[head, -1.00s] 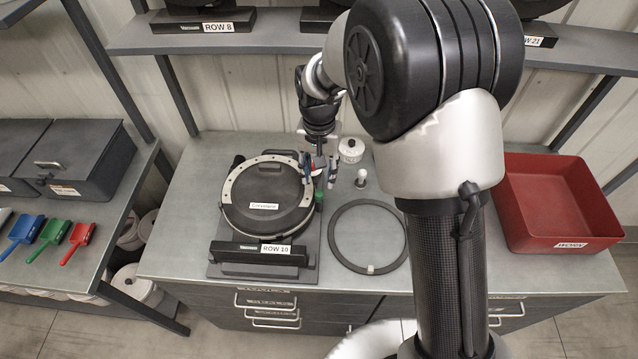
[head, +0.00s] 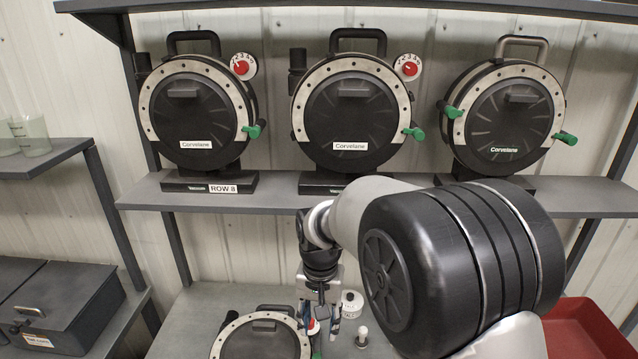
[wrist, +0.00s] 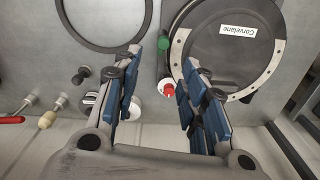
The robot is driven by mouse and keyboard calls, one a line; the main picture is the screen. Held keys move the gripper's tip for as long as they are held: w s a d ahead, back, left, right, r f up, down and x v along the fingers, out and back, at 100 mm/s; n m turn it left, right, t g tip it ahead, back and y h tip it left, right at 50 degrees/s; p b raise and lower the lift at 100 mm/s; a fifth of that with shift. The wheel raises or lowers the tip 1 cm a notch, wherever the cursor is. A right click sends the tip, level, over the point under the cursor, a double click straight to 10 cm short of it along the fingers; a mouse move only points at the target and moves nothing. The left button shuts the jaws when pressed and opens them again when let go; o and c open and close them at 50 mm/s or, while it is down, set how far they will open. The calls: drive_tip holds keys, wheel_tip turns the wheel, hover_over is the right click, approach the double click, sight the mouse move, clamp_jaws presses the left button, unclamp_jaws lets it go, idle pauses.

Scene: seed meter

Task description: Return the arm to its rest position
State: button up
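My gripper (wrist: 163,60) is open in the wrist view, its two blue-padded fingers apart with nothing held between them. Below the gap are the red knob (wrist: 168,90) and the round black seed meter (wrist: 232,50) on the bench. In the head view my gripper (head: 322,318) hangs just right of that meter (head: 262,338), whose lower part is cut off by the frame. My arm reaches in from the lower right, bent at a large black joint. I cannot tell from these views whether the fingers touch the meter.
Three seed meters stand on the shelf (head: 270,196) behind and above my gripper. A white jar (head: 351,304) and a small upright white-topped item (head: 361,336) stand right of it. A red bin (head: 590,335) is at lower right. A black ring (wrist: 62,12) lies on the bench.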

drive_tip(key=s+d+r+t+b, duration=0.1)
drive_tip(key=s+d+r+b, duration=0.2)
drive_tip(key=s+d+r, duration=0.3)
drive_tip(key=s+d+f+n+t+b, duration=0.1)
drive_tip(key=s+d+b, duration=0.2)
drive_tip(key=s, duration=0.6)
drive_tip(key=s+d+n+t+b, duration=0.1)
drive_tip(key=s+d, duration=0.4)
drive_tip(key=s, duration=0.5)
drive_tip(key=shift+s+f+t+b, duration=0.15)
drive_tip(key=shift+f+t+b, duration=0.25)
drive_tip(key=shift+t+b, duration=0.55)
